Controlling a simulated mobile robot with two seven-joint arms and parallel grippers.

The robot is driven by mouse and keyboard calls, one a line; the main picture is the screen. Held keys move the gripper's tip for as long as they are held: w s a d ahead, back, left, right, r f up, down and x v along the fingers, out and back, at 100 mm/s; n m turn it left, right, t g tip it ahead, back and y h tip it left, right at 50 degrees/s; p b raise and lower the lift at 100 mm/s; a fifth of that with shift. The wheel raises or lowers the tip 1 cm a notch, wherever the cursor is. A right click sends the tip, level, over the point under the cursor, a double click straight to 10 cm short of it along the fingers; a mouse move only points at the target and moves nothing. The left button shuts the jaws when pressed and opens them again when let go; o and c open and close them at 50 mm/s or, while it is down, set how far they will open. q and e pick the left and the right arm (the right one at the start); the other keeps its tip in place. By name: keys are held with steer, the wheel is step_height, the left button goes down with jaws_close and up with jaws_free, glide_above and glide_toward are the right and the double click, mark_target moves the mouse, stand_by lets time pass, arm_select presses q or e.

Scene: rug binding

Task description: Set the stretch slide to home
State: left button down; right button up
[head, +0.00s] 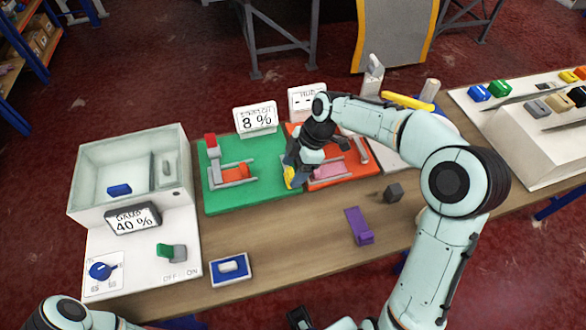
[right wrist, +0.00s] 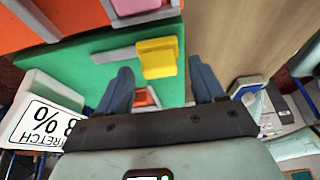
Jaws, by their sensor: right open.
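The stretch station is a green board (head: 250,190) with a white sign (head: 256,120) reading STRETCH 8 %. A yellow block (head: 288,178), which looks like the slide's handle, sits at the board's right edge, beside a grey strip. In the right wrist view the yellow block (right wrist: 158,58) lies ahead of my right gripper (right wrist: 160,88), roughly midway between its two blue-grey fingers. The fingers are open and I see no contact with it. In the head view my right gripper (head: 293,163) hangs over the same edge and partly hides the block.
A red board (head: 352,177) with a pink piece (head: 328,170) adjoins on the right. An orange piece (head: 235,171) sits on the green board. A purple block (head: 358,226) and a dark cube (head: 393,193) lie on the table.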

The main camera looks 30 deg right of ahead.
mark_target(288, 173)
steer(key=shift+a+f, duration=0.15)
steer(key=shift+f, duration=0.15)
jaws_close()
steer(key=shift+w+a, duration=0.25)
steer(key=shift+a, duration=0.8)
steer(key=shift+w+a, duration=0.25)
steer(key=shift+a, duration=0.75)
steer(key=shift+w+a, duration=0.25)
steer(key=shift+a, duration=0.8)
jaws_free()
steer(key=shift+w+a, duration=0.1)
steer(key=shift+r, duration=0.1)
steer(key=p+v, duration=0.1)
steer(key=v, duration=1.2)
